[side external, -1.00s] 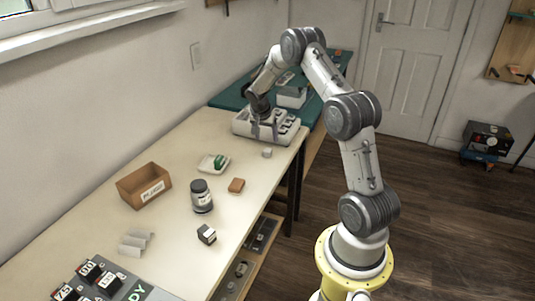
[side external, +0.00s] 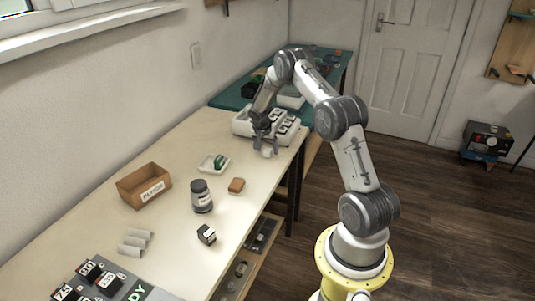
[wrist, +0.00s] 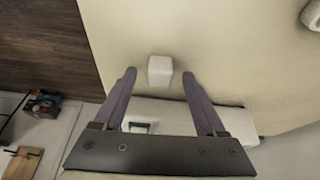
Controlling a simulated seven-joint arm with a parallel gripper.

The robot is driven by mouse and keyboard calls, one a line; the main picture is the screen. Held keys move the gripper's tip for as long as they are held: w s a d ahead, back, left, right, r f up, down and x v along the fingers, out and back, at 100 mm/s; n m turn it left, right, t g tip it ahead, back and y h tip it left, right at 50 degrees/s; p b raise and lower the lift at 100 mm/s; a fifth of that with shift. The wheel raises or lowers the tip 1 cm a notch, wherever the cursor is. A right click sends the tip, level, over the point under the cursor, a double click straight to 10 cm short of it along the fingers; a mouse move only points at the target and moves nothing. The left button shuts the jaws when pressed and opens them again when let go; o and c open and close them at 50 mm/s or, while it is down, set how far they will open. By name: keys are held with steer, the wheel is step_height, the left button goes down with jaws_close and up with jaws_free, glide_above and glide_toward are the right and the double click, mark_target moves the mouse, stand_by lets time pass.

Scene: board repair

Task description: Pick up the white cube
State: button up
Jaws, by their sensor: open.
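The white cube (wrist: 160,70) lies on the cream table, near its edge. In the wrist view it shows just beyond my fingertips, in line with the gap between them. My gripper (wrist: 158,76) is open, with one finger on each side of that gap, and nothing is held. In the side external view my gripper (side external: 265,150) points down at the cube (side external: 267,153), which is partly hidden by the fingers. The exact height of the fingertips above the table cannot be told.
A white tray with dark slots (side external: 242,124) stands right behind my gripper. Nearer on the table (side external: 262,205) are a green block in a white dish (side external: 207,170), an orange-brown block (side external: 237,185), a dark jar (side external: 201,198), a brown box (side external: 128,192) and a black-and-white cube (side external: 206,234).

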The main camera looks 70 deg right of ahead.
jaws_close()
steer(key=shift+r, duration=0.1)
